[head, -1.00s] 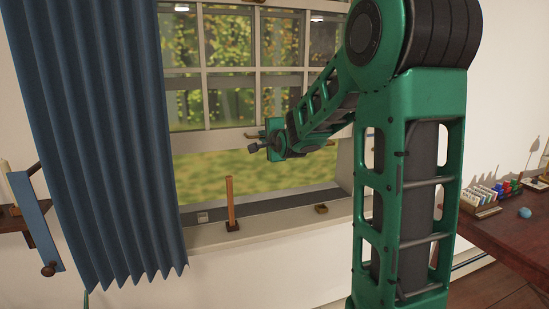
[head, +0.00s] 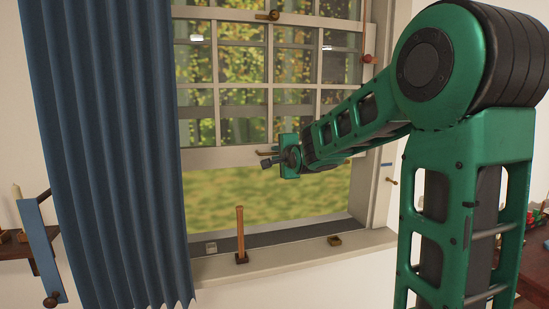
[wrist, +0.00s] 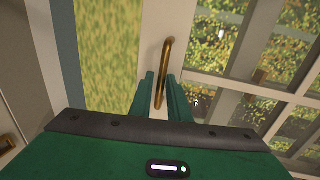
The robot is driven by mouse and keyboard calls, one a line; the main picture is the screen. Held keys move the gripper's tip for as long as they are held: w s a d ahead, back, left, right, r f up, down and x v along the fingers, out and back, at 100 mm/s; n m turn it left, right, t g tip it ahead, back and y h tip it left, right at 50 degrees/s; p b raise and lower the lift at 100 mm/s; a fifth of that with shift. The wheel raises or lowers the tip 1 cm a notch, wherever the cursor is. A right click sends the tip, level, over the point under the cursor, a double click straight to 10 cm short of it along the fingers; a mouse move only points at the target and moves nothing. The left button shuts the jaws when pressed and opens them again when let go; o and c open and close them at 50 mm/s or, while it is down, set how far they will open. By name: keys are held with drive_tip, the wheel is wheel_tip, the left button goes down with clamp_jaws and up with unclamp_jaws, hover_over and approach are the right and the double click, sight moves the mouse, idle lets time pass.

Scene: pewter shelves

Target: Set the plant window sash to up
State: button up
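The window sash (head: 228,156) is a pale, multi-pane frame. Its bottom rail is raised well above the sill (head: 290,262), with an open gap and blurred grass below. My gripper (head: 268,160) is at this rail in the head view. In the wrist view a brass bar handle (wrist: 166,58) stands out from the pale rail. The two green fingers (wrist: 162,98) of my gripper are on either side of its near end, apart from each other. Whether they touch the bar is unclear.
A blue curtain (head: 105,150) hangs left of the opening. A dark table (head: 534,260) stands at the right.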

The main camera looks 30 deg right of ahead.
drive_tip(key=v, duration=1)
drive_tip(key=shift+s, duration=0.35)
drive_tip(key=s+d+f+n+g, duration=0.2)
drive_tip(key=s+f+n+g, duration=0.25)
drive_tip(key=s+f, duration=0.4)
drive_tip(key=s+d+f+n+g, duration=0.25)
drive_tip(key=s+f+g, duration=0.25)
drive_tip(key=s+f, duration=0.4)
drive_tip(key=s+a+f+n+g+y, duration=0.1)
drive_tip(key=s+a+f+n+g, duration=0.1)
drive_tip(key=s, duration=0.8)
drive_tip(key=s+a+f+n+g+y, duration=0.2)
drive_tip(key=s+a+f+n+g, duration=0.1)
drive_tip(key=s, duration=0.7)
drive_tip(key=shift+s+a+f+n+g, duration=0.15)
drive_tip(key=shift+s+f+n+g, duration=0.35)
drive_tip(key=shift+n, duration=0.5)
drive_tip(key=shift+w+r, duration=0.1)
drive_tip(key=shift+r, duration=0.05)
